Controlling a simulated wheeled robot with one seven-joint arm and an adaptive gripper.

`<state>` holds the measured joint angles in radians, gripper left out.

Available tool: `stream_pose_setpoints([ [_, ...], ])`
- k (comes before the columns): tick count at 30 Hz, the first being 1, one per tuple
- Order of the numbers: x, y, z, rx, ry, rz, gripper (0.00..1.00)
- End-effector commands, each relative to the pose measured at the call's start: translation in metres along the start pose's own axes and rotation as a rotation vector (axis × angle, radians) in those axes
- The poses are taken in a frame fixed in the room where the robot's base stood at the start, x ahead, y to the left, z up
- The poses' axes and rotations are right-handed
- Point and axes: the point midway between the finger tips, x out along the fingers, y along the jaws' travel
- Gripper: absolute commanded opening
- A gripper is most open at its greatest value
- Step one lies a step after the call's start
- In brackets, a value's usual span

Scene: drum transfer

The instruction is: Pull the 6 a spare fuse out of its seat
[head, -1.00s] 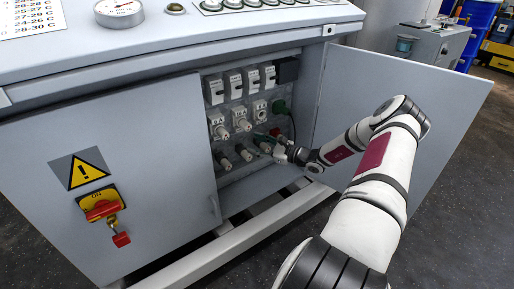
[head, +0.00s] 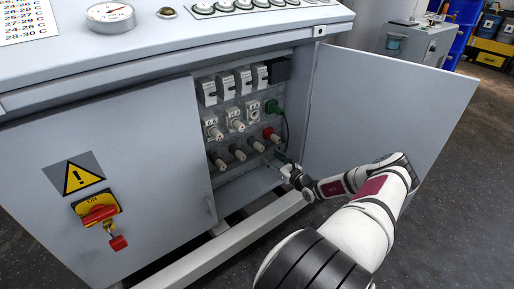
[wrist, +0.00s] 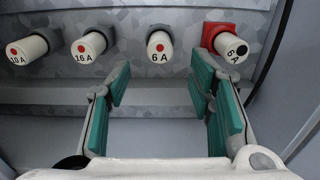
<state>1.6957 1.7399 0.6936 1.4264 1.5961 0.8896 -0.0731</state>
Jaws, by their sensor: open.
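In the wrist view, a white 6 A fuse with a red dot (wrist: 159,46) sits in a grey seat in the lower row. It also shows in the head view (head: 257,145). Another 6 A fuse, with a black dot (wrist: 236,49), sits in a red seat (wrist: 216,30) to its right. My gripper (wrist: 160,82) is open, with green pads. Its fingers lie in the picture below and either side of the red-dot 6 A fuse, holding nothing. The right finger is just below the black-dot fuse. In the head view my gripper (head: 286,163) is below the row's right end.
A 16 A fuse (wrist: 89,46) and a 10 A fuse (wrist: 27,49) sit left in the same row. Labelled holders (head: 235,119) are above, the right one apparently empty. A green plug (head: 272,106) with a cable and the open cabinet door (head: 385,105) are on the right.

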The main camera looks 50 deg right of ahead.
Motion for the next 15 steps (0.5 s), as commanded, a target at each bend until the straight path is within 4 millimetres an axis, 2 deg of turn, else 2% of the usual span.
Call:
stream_pose_setpoints([
  [5,0.011,0.001,-0.002,-0.001,0.0,0.002,0.48],
  [15,0.055,0.001,-0.002,-0.001,0.0,0.003,0.48],
])
